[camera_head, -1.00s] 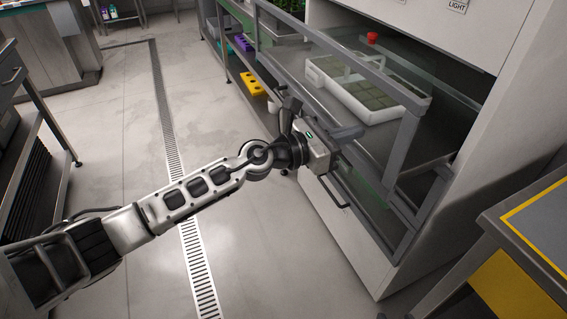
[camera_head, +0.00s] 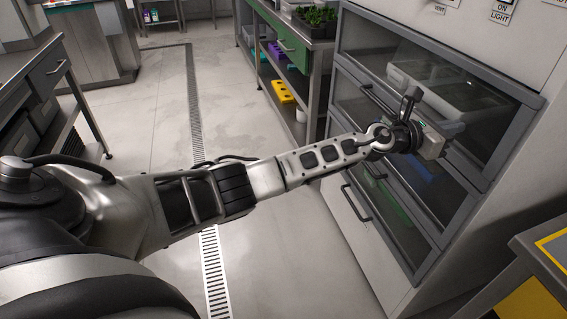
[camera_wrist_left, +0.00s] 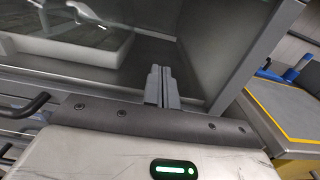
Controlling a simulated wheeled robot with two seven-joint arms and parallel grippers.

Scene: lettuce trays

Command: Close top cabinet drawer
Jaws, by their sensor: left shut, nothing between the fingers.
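The top drawer (camera_head: 520,128) of the grey cabinet (camera_head: 400,292) has a grey-framed clear front. Its front looks in line with the cabinet face; a small remaining gap cannot be ruled out. A pale tray (camera_head: 402,76) shows dimly behind the clear panel. My left gripper (camera_head: 452,129) is shut and empty at the lower part of the top drawer front. In the left wrist view, the closed fingers (camera_wrist_left: 160,80) point at the drawer's clear panel and frame (camera_wrist_left: 258,52). Whether the fingertips touch it is unclear. My right gripper is not in view.
Lower drawers with dark handles (camera_head: 355,204) sit below, fronts in line. A metal bench with a yellow-edged top (camera_head: 555,245) stands at the right. A shelf bench (camera_head: 290,40) with green plants (camera_head: 316,15) adjoins the cabinet at the left. The floor (camera_head: 270,240) in front is clear.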

